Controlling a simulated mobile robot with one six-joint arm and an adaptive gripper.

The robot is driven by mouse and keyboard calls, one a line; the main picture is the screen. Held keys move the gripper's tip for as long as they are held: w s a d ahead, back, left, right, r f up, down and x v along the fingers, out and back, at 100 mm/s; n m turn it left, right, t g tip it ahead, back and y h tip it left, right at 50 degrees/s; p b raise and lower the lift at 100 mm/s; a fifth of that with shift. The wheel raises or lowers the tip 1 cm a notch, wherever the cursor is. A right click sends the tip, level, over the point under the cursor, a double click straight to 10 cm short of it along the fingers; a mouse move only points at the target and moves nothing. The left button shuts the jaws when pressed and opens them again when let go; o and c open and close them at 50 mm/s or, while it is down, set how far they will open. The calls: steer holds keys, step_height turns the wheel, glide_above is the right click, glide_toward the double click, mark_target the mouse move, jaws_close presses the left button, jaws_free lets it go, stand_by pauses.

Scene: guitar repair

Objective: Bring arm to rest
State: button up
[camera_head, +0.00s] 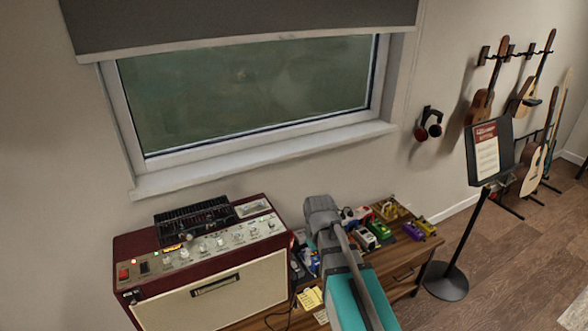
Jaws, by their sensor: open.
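My arm crosses the lower middle of the view, with a grey joint at its upper end and a teal link running down to the bottom edge. The arm is raised in front of a wooden bench (402,270) and hides part of it. My gripper does not show in this view, so its fingers and anything near them cannot be seen.
Several colourful pedals (380,229) lie on the bench to the right. A music stand (487,160) and hanging guitars (480,105) are farther right. Headphones (428,130) hang on the wall.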

steer(key=s+d+m, duration=0.5)
steer(key=s, duration=0.2)
stand_by(1.3)
steer(key=shift+c, duration=0.4)
